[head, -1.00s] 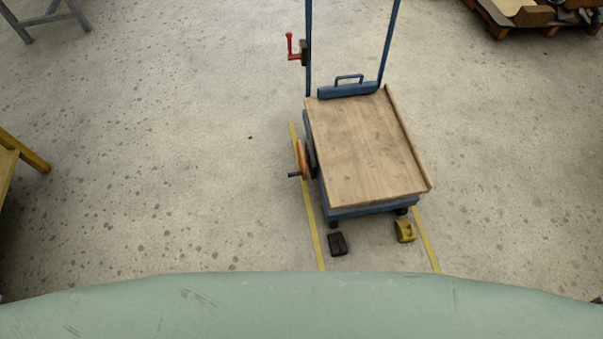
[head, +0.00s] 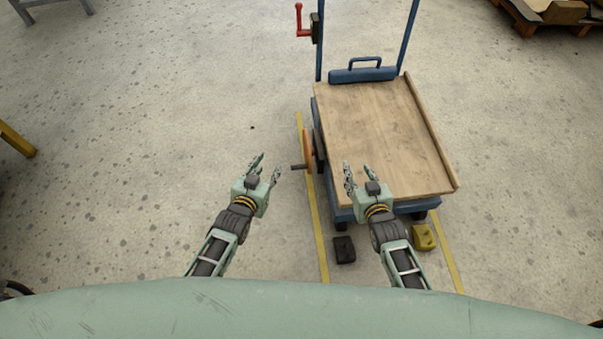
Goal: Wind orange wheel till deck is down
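The orange wheel (head: 308,150) is on the left side of a blue cart, seen nearly edge-on, with a dark handle (head: 297,167) pointing left. The cart's wooden deck (head: 380,135) is right of the wheel; its height is hard to judge from above. My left gripper (head: 266,167) is open and empty, a little left of the wheel's handle and apart from it in the picture. My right gripper (head: 358,170) is open and empty, and shows over the deck's near left corner, hiding part of it. I cannot tell whether it touches the deck.
A red crank (head: 300,22) is on the cart's left upright. A black block (head: 344,249) and a yellow block (head: 424,237) lie on the floor at the cart's near end. Yellow floor lines (head: 316,230) flank the cart. The floor on the left is mostly clear.

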